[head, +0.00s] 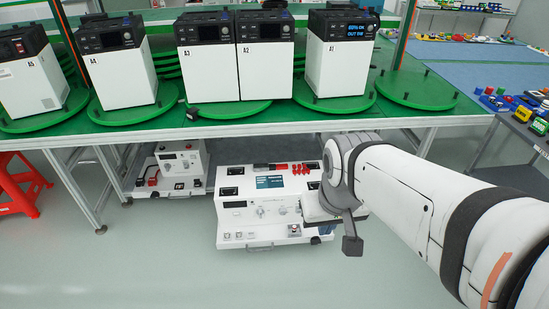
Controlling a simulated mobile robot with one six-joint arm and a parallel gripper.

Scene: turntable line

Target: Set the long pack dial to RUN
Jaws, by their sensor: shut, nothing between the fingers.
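A white control unit (230,228) with dials, buttons and a small screen (270,182) stands low, under the table's front edge. Small knobs (282,210) show on its front panel; their labels are too small to read, so I cannot tell which is the long pack dial or where it points. My gripper (352,243) is a dark shape hanging at the end of my arm, in front of the unit's right side. It looks shut and empty. My arm hides the unit's right part. I cannot tell whether the gripper touches the unit.
White packs marked A1 (334,68), A2 (266,72), A3 (208,75), A4 (125,85) and A5 (33,88) stand on green turntables. A smaller white unit (172,165) is under the table (200,131). A red stool (22,185) is left. The front floor is clear.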

